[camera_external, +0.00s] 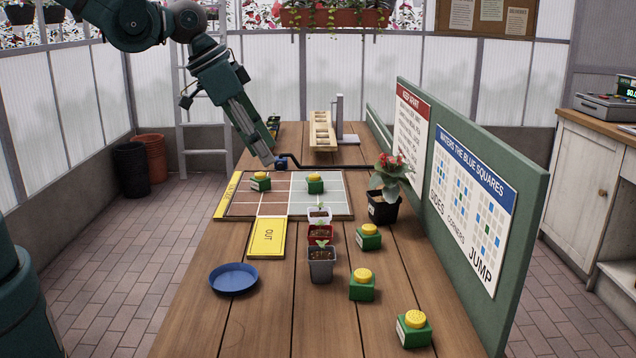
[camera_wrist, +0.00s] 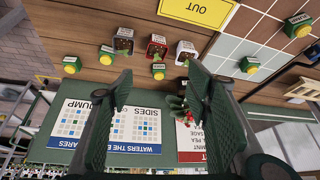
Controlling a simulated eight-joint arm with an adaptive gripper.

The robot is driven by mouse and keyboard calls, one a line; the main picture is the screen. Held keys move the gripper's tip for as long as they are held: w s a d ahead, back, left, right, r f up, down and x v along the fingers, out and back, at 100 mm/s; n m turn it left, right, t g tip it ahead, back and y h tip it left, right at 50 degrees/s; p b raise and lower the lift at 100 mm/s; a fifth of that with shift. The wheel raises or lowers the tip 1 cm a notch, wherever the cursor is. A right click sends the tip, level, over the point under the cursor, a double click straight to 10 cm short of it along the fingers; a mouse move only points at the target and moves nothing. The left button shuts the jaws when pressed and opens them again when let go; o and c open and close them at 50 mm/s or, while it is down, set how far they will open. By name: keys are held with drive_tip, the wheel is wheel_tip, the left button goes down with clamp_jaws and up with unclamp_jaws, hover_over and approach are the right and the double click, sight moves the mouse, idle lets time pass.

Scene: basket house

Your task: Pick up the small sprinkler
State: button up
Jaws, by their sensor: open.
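Several green blocks with yellow tops, which look like the sprinklers, are in the external view. Two stand on the grid board, one on its brown left half (camera_external: 260,182) and one on its grey-green right half (camera_external: 315,184). Three more stand on the bare table to the right: the back one (camera_external: 368,238), the middle one (camera_external: 362,287) and the front one (camera_external: 413,330). I cannot tell which is the small one. My gripper (camera_external: 266,158) is above the board's far edge; in the wrist view its fingers (camera_wrist: 159,72) are spread, with nothing held.
Three small plant pots (camera_external: 321,266) stand in a row near a yellow OUT card (camera_external: 267,238). A blue dish (camera_external: 233,279) lies at front left. A flower pot (camera_external: 383,210) and green sign panels (camera_external: 440,205) line the right side. A wooden rack (camera_external: 322,132) stands behind.

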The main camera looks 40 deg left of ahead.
drive_tip(key=w+d+f+m+g, duration=0.1)
drive_tip(key=w+d+f+m, duration=0.15)
drive_tip(key=d+f, duration=0.7)
drive_tip(key=m+g+h+b, duration=0.1)
drive_tip(key=m, duration=0.1)
hover_over(360, 272)
drive_tip(key=s+a, duration=0.2)
wheel_tip(360, 272, down, 8)
drive_tip(key=shift+w, duration=0.15)
drive_tip(key=shift+f, duration=0.15)
drive_tip(key=shift+b+x, duration=0.4)
drive_tip(key=shift+x, duration=0.8)
drive_tip(key=shift+d, duration=0.1)
drive_tip(key=shift+b+x, duration=0.5)
drive_tip(key=shift+x, duration=2.1)
drive_tip(key=shift+w, duration=0.1)
drive_tip(key=shift+c, duration=0.5)
drive_tip(key=c, duration=0.9)
